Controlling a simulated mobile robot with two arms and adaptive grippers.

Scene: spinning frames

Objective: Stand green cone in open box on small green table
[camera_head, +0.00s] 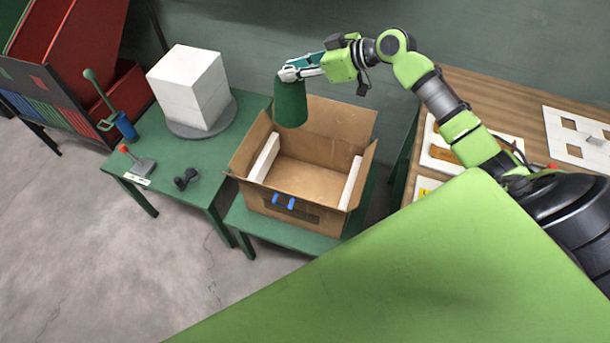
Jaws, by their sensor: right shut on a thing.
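The green cone (291,103) is in my right gripper (288,74), which is shut on its upper end. The cone hangs roughly upright over the back left part of the open box (310,180); I cannot tell its exact height above the box floor. The box is brown cardboard with its flaps spread, white padding along its left and right inner walls and blue clips on its front. It stands on the small green table (262,229). My left gripper does not show.
A wooden table (480,88) with white panels stands right. Red bins (70,60) stand far left.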

